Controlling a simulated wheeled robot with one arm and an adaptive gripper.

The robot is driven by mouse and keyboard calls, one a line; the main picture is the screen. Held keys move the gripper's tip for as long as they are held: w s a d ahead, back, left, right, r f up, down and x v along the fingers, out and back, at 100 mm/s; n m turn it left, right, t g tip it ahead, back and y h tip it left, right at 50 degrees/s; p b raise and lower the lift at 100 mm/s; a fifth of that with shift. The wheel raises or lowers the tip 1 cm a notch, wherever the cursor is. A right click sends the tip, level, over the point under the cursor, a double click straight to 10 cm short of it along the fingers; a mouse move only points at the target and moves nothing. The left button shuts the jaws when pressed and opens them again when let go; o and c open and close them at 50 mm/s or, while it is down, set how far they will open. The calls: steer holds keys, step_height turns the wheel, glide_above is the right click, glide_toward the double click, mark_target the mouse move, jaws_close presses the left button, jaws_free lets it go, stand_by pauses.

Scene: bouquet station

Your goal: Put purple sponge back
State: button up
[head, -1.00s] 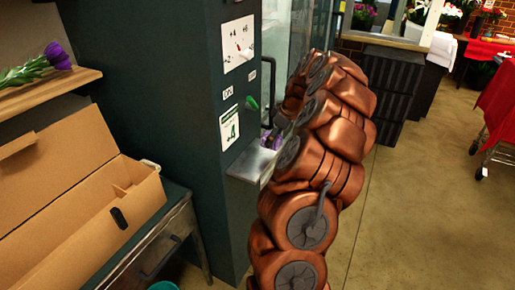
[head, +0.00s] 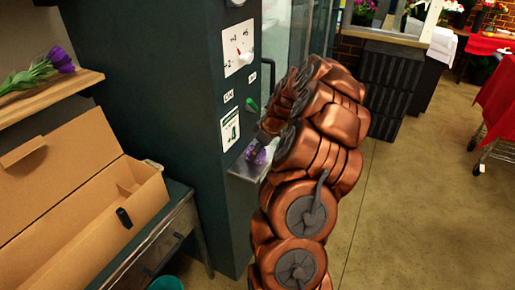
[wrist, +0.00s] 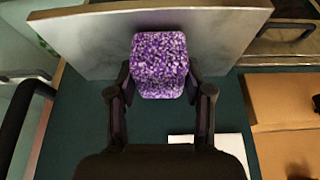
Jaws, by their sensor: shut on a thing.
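The purple sponge (wrist: 159,62) is a speckled block. In the wrist view my gripper (wrist: 159,88) is shut on it, with one finger on each side. In the head view the sponge (head: 257,154) shows as a small purple patch below my gripper (head: 260,143), at the small metal shelf (head: 243,171) on the side of the dark cabinet. The shelf (wrist: 90,45) also spans the top of the wrist view, behind the sponge. I cannot tell whether the sponge touches the shelf. My arm hides part of the shelf.
The dark cabinet (head: 150,80) carries a green switch (head: 251,105) and a dial label (head: 238,46) above the shelf. An open cardboard box (head: 85,205) lies on a bench at left. A purple flower (head: 42,73) lies on a wooden shelf.

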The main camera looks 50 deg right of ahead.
steer(key=shift+f, duration=0.1)
steer(key=o, duration=1.3)
steer(key=b+v, duration=0.4)
steer(key=v, duration=0.8)
steer(key=s+a+r+g+y, duration=0.1)
steer(key=a, duration=1.2)
steer(key=s+a+r+g, duration=0.2)
steer(key=a, duration=1.2)
steer(key=s+a+f+m+g, duration=0.1)
steer(key=s+a+f, duration=0.1)
steer(key=s+a, duration=0.2)
steer(key=s+a+f+m+g+h, duration=0.1)
steer(key=s+a, duration=0.3)
steer(key=s, duration=0.7)
steer(key=s+a+f+m+g+h, duration=0.1)
steer(key=s+a+f, duration=0.2)
steer(key=s, duration=0.4)
steer(key=shift+s+a+f, duration=0.3)
steer(key=shift+a, duration=0.1)
